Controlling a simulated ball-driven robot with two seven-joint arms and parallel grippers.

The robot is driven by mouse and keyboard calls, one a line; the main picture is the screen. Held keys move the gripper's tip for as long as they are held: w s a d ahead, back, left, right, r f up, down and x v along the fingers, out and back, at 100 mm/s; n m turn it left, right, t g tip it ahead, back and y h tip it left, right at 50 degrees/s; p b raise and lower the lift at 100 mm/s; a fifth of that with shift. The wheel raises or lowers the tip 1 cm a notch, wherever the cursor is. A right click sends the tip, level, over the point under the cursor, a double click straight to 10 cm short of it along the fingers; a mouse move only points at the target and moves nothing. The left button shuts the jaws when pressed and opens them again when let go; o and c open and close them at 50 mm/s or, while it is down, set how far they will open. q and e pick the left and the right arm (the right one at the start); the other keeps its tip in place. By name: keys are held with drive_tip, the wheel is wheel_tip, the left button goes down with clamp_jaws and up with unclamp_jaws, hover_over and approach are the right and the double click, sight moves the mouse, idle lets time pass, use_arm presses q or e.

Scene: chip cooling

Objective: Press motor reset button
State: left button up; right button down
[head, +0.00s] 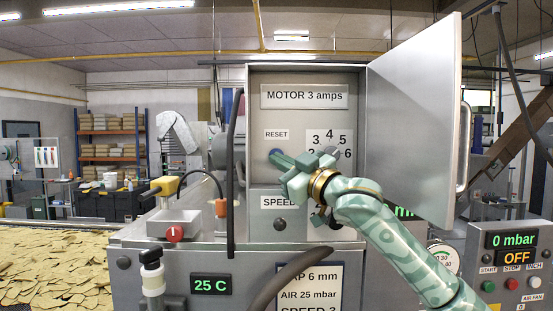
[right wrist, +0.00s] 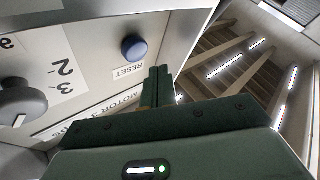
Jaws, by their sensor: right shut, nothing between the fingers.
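The blue reset button (head: 276,153) sits under the RESET label in the open motor cabinet (head: 258,108). The button also shows in the right wrist view (right wrist: 134,47), round and uncovered. My right gripper (head: 280,158) is shut and empty, with its fingertips in front of the panel at the button's lower right edge in the head view. In the right wrist view the closed fingers (right wrist: 157,82) point toward the panel beside the RESET label, with a visible gap to the button. My left gripper is not in view.
A numbered dial (head: 331,154) sits right of the button, partly behind my gripper. The cabinet door (head: 415,125) stands open at the right. A black cable or handle (head: 232,190) runs down the cabinet's left side. A control box (head: 510,265) reads 0 mbar and OFF.

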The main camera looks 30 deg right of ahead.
drive_tip(key=shift+s+a, duration=0.45)
drive_tip(key=shift+s, duration=0.3)
drive_tip(key=shift+s+a, duration=0.45)
drive_tip(key=shift+s, duration=0.25)
